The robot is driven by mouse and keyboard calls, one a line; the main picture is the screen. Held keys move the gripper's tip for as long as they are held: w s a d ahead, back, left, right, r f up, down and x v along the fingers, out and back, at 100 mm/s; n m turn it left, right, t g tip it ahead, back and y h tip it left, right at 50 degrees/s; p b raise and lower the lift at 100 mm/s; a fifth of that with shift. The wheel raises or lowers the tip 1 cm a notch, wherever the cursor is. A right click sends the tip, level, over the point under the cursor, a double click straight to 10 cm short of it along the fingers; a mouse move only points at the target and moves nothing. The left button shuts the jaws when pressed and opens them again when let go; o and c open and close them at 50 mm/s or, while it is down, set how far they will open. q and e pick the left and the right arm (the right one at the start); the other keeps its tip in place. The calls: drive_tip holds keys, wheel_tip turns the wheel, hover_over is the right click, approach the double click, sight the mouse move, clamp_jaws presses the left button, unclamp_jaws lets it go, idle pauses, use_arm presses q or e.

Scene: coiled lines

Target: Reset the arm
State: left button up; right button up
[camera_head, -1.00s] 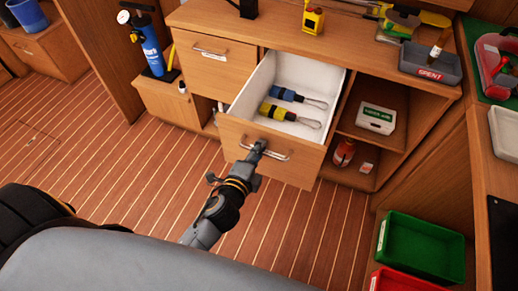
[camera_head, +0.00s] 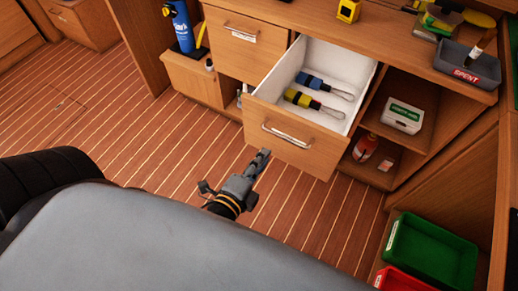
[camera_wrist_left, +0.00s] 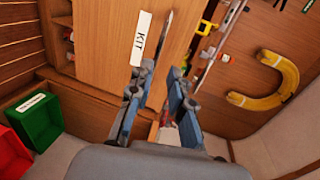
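My left gripper (camera_head: 257,168) is in front of and below the open wooden drawer (camera_head: 270,142) in the head view, apart from its metal handle (camera_head: 290,136). In the left wrist view the two fingers of my left gripper (camera_wrist_left: 162,72) stand apart with nothing held between them. The drawer front with a KIT label (camera_wrist_left: 141,38) is ahead of them. My right gripper is not in view.
A blue-handled tool (camera_head: 312,81) and a yellow-handled tool (camera_head: 303,99) with wire loops lie in the drawer. A green bin (camera_head: 432,247) and a red bin (camera_head: 405,281) are at lower right. The plank floor left of the gripper is clear.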

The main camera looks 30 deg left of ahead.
use_arm(q)
drive_tip(key=shift+s+r, duration=0.1)
drive_tip(key=shift+s, duration=0.4)
drive_tip(key=s+d+f+n+g+p, duration=0.1)
drive_tip(key=s+f+n+g, duration=0.3)
drive_tip(key=f, duration=1.1)
drive_tip(key=s+f+n+g, duration=0.3)
drive_tip(key=s+f, duration=0.1)
drive_tip(key=f, duration=1)
drive_tip(key=s+a+f+n+g, duration=0.3)
drive_tip(key=s+a+f+n, duration=0.1)
drive_tip(key=s+f, duration=0.4)
drive_tip(key=s+a+f+n+g, duration=0.3)
drive_tip(key=s+f+n+g, duration=0.1)
drive_tip(key=s+f, duration=0.5)
drive_tip(key=s+n+p, duration=0.1)
drive_tip(key=s, duration=0.1)
drive_tip(key=shift+s+a+g+y, duration=0.3)
drive_tip(key=shift+s+a, duration=0.1)
